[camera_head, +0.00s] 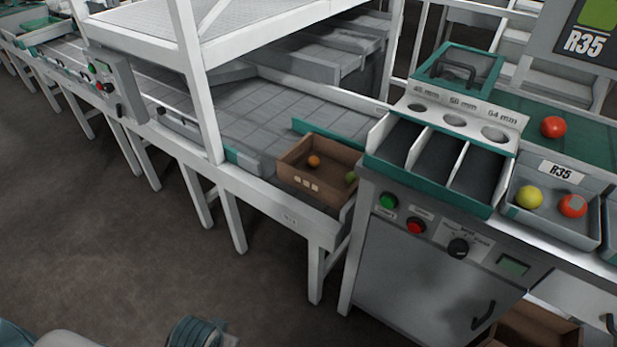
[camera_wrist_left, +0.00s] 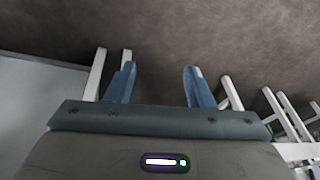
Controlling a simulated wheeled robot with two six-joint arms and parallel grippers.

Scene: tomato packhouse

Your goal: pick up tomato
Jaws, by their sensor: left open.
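A red tomato (camera_head: 553,127) lies on the green belt (camera_head: 590,137) at the right. A yellow-green tomato (camera_head: 529,197) and a red-orange tomato (camera_head: 573,206), which has a greyish patch, lie in the grey R35 tray (camera_head: 552,232). A small orange tomato (camera_head: 314,161) and a green one (camera_head: 350,177) lie in the brown box (camera_head: 318,191) at the conveyor's end. My left gripper (camera_wrist_left: 159,68) shows in its wrist view with its two blue fingers apart and nothing between them, above floor and white legs. No tomato shows there. My right gripper is not in view.
The sizing unit (camera_head: 437,150) with three holes and chutes stands between box and tray. Its cabinet (camera_head: 420,265) carries buttons and a knob. A white frame post (camera_head: 197,80) rises beside the conveyor (camera_head: 280,115). Brown floor (camera_head: 90,220) at the front left is clear.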

